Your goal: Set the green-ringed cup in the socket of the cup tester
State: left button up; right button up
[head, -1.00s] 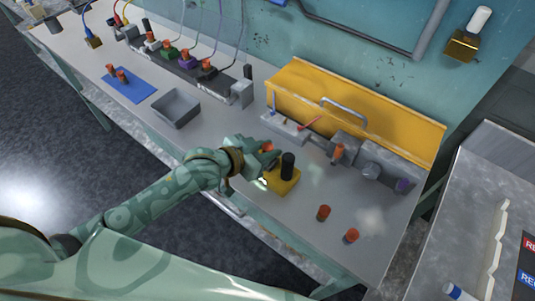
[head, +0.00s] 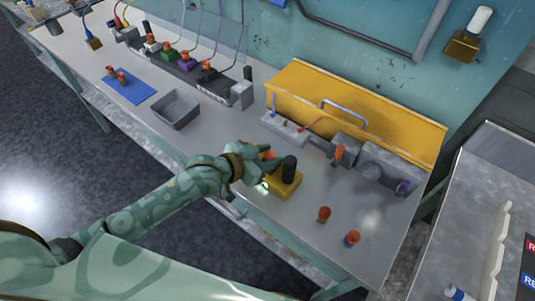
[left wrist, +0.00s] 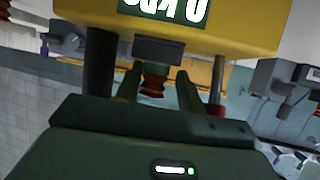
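The cup tester (head: 284,188) is a yellow block with a black post, near the table's front edge. In the left wrist view, which is upside down, its yellow body (left wrist: 235,35) bears a green kPa display. A grey socket (left wrist: 158,48) stands on it. An orange-red ribbed cup (left wrist: 153,84) is at the socket and seems to touch it; its top shows in the head view (head: 268,155). I cannot make out a green ring on it. My left gripper (left wrist: 160,88) has a finger on each side of the cup, with narrow gaps, and looks open. My right gripper is out of view.
Two orange cups (head: 324,214) (head: 352,238) stand right of the tester. A grey tray (head: 175,109), a blue mat (head: 127,86) with cups, and a rack (head: 190,72) of coloured blocks lie to the left. Grey fixtures (head: 373,171) stand behind, before a yellow panel (head: 370,108).

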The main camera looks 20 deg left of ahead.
pick_arm(q)
jog(key=shift+s+f+g, duration=0.1)
jog(key=shift+s+g, duration=0.2)
jog(key=p+v, duration=0.3)
jog(key=v, duration=0.8)
jog(key=shift+s+a+r, duration=0.2)
jog(key=shift+s+r, duration=0.05)
jog(key=shift+r, duration=0.05)
dwell(0.4)
